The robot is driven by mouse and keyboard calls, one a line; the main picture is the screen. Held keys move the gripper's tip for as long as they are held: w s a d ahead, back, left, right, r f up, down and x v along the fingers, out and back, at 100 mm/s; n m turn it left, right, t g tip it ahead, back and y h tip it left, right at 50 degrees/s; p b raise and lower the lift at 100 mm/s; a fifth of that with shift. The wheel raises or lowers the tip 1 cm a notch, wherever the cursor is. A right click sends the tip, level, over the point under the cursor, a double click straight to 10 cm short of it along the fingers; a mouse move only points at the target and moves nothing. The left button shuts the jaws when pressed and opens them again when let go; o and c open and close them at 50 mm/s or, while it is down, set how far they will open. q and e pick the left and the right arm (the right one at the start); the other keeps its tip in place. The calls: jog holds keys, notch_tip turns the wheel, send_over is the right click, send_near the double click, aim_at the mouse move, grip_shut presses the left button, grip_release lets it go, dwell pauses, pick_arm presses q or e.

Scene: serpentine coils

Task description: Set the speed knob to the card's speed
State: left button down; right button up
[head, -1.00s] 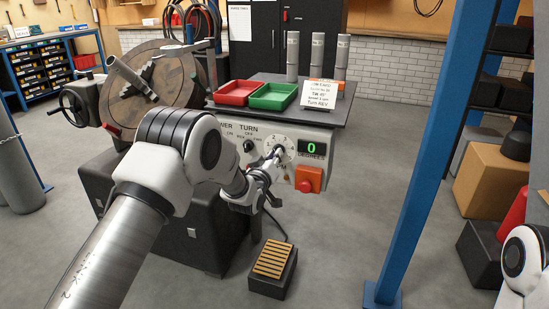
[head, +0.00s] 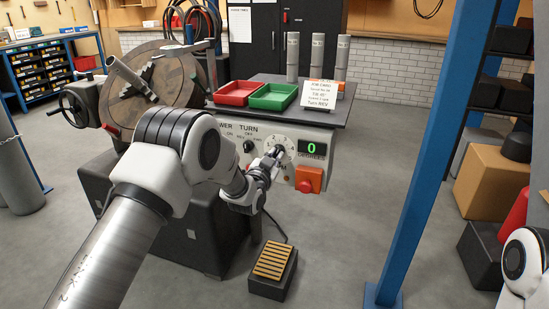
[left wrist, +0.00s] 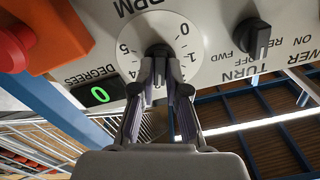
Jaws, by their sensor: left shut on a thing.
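The speed knob is a small dark knob (left wrist: 158,50) in the middle of a white numbered dial (left wrist: 172,28), beside the letters RPM in the left wrist view. The dial (head: 263,146) also shows on the control panel in the head view, partly covered by my gripper. My left gripper (left wrist: 160,68) is shut on the knob, one finger on each side; in the head view it (head: 277,153) reaches the dial from the front. The knob's pointer is hidden, so its setting cannot be read. The white card (head: 319,95) stands on the bench; its small speed text is not clear. My right gripper is out of view.
A green 0 degrees display (head: 311,148) and a red-orange box (head: 309,179) sit right of the dial. The TURN knob (head: 248,146) is at its left. Red (head: 237,92) and green (head: 273,96) trays lie above. A blue post (head: 428,150) stands at right.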

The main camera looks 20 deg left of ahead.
pick_arm(q)
jog(key=shift+f+m, duration=0.1)
jog(key=shift+m, duration=0.3)
jog(key=c, duration=1.2)
grip_release()
jog(key=s, duration=1.2)
jog(key=shift+a, duration=0.2)
